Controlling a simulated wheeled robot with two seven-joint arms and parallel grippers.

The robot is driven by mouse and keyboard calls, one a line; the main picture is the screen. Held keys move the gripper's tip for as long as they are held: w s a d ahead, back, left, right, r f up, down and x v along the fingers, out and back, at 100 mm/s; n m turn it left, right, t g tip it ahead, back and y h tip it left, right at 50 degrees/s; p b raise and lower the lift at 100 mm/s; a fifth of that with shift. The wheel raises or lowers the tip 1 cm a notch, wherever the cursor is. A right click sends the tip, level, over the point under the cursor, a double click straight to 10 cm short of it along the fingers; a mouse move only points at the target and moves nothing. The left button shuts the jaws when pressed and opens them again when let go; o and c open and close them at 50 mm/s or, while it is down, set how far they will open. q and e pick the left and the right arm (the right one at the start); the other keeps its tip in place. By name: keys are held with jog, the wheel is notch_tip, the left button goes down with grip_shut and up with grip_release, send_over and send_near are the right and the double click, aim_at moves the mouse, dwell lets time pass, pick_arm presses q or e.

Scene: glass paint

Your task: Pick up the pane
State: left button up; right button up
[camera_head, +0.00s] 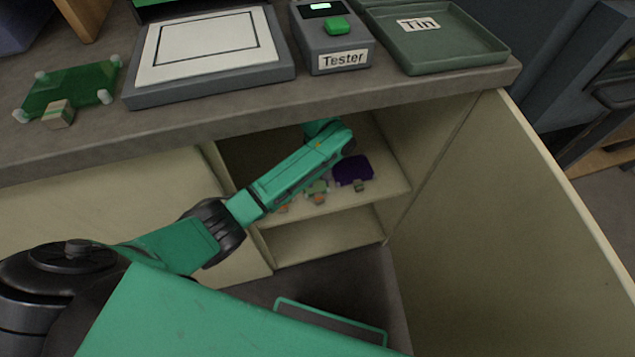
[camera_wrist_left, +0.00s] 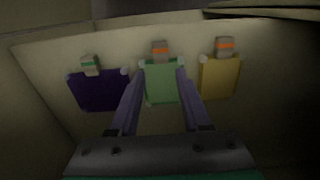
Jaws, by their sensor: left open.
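Three small panes lie in a row inside the open cabinet: a purple pane (camera_wrist_left: 100,92), a light green pane (camera_wrist_left: 161,88) and a yellow pane (camera_wrist_left: 219,77). Each has a pale block with a coloured stripe at one edge; the green and yellow panes' stripes are orange. In the head view the purple pane (camera_head: 352,168) and part of the green pane (camera_head: 318,187) show on the shelf. My left gripper (camera_wrist_left: 161,72) is open, its fingers at either side of the green pane. My forearm largely hides it in the head view. My right gripper is out of view.
The shelf (camera_head: 385,190) is boxed in by cabinet walls, with the open door (camera_head: 490,210) at right. On the counter stand a dark green pane (camera_head: 72,88), a framed white board (camera_head: 207,48), the Tester (camera_head: 333,45) and the Tin tray (camera_head: 450,48).

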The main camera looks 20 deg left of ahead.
aim_at(319, 196)
pick_arm(q)
jog(key=f, duration=0.2)
jog(key=shift+s+a+f, duration=0.1)
jog(key=shift+s+f, duration=0.2)
jog(key=f+b, duration=0.1)
jog(key=f, duration=0.3)
jog(key=shift+d+f+b, duration=0.2)
jog(key=shift+f+b, duration=0.15)
jog(key=shift+f, duration=0.15)
grip_shut()
jog(key=shift+r, duration=0.25)
notch_tip(319, 196, up, 13)
jog(key=p, duration=0.7)
jog(key=shift+f+p, duration=0.15)
jog(key=shift+p, duration=0.25)
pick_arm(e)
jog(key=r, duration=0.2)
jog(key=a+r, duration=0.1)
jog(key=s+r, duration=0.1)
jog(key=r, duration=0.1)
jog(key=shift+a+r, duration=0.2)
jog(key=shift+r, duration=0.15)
